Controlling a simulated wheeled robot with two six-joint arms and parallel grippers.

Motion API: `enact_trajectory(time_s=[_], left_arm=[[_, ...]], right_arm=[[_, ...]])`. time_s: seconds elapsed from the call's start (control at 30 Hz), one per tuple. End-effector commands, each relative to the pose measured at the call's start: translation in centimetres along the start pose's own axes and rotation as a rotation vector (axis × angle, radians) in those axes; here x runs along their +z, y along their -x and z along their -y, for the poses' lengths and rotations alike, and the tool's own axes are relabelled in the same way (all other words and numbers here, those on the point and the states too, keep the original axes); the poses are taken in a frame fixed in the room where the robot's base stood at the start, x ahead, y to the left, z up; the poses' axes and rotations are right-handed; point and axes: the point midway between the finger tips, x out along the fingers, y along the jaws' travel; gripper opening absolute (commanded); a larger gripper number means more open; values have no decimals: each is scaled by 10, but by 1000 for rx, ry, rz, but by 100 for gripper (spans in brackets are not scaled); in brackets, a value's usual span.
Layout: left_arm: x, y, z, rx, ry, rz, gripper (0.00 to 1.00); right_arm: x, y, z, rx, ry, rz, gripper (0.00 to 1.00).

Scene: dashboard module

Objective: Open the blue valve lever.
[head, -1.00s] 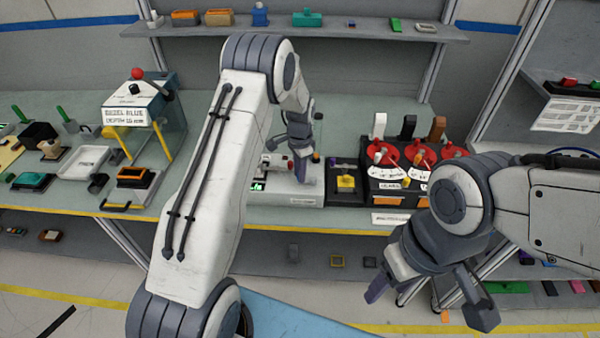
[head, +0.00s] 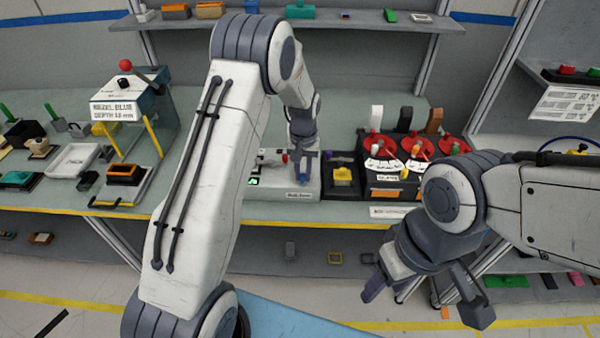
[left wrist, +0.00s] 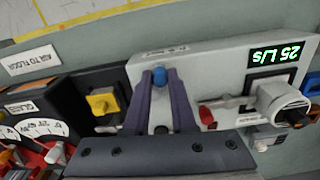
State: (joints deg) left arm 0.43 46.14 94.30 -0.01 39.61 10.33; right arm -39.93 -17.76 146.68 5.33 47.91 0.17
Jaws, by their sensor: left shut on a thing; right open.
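The blue valve lever shows as a round blue knob (left wrist: 159,74) on a light grey module (left wrist: 225,62) in the left wrist view. My left gripper (left wrist: 159,82) is shut on it, one dark finger on each side of the knob. The fingers and palm hide most of the lever's shaft. In the head view my left gripper (head: 304,172) is over the right end of the module (head: 270,207). The module's green display (left wrist: 277,56) reads 25 L/s, upside down in the wrist view. My right gripper (head: 425,292) is open and empty in front of the bench.
Red dials (head: 416,147) stand further right. My left arm hides part of the bench.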

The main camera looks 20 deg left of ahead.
Motion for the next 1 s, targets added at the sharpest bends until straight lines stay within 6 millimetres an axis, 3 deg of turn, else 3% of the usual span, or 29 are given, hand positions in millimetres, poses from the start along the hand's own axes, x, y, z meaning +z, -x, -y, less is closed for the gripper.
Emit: enact_trajectory(time_s=[0.5, 1.0], left_arm=[[1, 2, -15, 2, 350, -4, 0], [0, 2, -18, 3, 424, -6, 0]], right_arm=[[0, -7, 0, 0, 1, 0, 54], [0, -8, -1, 0, 1, 0, 54]])
